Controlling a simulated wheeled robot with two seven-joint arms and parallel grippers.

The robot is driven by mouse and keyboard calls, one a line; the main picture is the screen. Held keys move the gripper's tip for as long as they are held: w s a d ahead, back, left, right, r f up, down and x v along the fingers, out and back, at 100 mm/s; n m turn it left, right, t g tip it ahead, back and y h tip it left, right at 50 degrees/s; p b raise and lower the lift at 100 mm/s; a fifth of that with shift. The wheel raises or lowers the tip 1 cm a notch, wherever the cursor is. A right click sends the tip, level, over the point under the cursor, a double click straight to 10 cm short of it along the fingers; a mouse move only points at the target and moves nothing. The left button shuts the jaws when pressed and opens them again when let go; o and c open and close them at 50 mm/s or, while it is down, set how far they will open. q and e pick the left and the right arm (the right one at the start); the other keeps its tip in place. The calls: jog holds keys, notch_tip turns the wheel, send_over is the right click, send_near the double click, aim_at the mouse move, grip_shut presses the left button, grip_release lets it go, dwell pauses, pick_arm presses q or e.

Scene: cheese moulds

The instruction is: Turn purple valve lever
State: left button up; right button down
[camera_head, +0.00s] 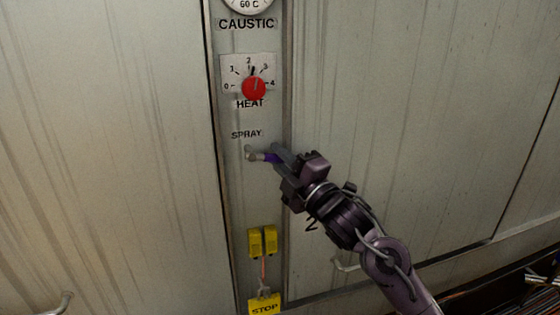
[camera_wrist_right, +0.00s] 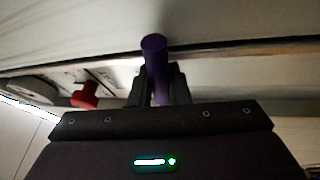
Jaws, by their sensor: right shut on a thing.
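The purple valve lever (camera_head: 271,158) sits on a grey metal valve (camera_head: 251,154) under the SPRAY label on the wall panel. It points to the right, roughly level, in the head view. My right gripper (camera_head: 277,158) comes from the lower right and is shut on the lever, hiding part of it. In the right wrist view the purple lever (camera_wrist_right: 155,60) stands between the fingers of my right gripper (camera_wrist_right: 163,88), with its end showing beyond them. My left gripper is not in view.
Above the valve is a red HEAT knob (camera_head: 254,88) on a white scale, with a CAUSTIC gauge (camera_head: 246,5) higher up. Flat metal panels lie on both sides, with a handle (camera_head: 347,266) at the lower right.

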jog(key=m+b, duration=0.1)
jog(key=f+m+t+b, duration=0.1)
jog(key=shift+a+f+m, duration=0.2)
jog(key=shift+f+m, duration=0.1)
jog(key=shift+m, duration=0.1)
jog(key=shift+s+a+f+m+t+h+b, duration=0.1)
jog(key=shift+a+f+m+t+h+b, duration=0.15)
jog(key=shift+m+t+h+b, duration=0.4)
jog(key=shift+s+a+f+m+t+h+b, duration=0.1)
jog(key=shift+f+m+t+h+b, duration=0.2)
jog(key=shift+m+b, duration=0.65)
jog(key=shift+r+m+t, duration=0.1)
jog(key=shift+m+t, duration=0.15)
jog(key=shift+m, duration=0.15)
jog(key=c, duration=1.4)
grip_release()
jog(key=shift+o, duration=0.2)
jog(key=shift+r, duration=0.1)
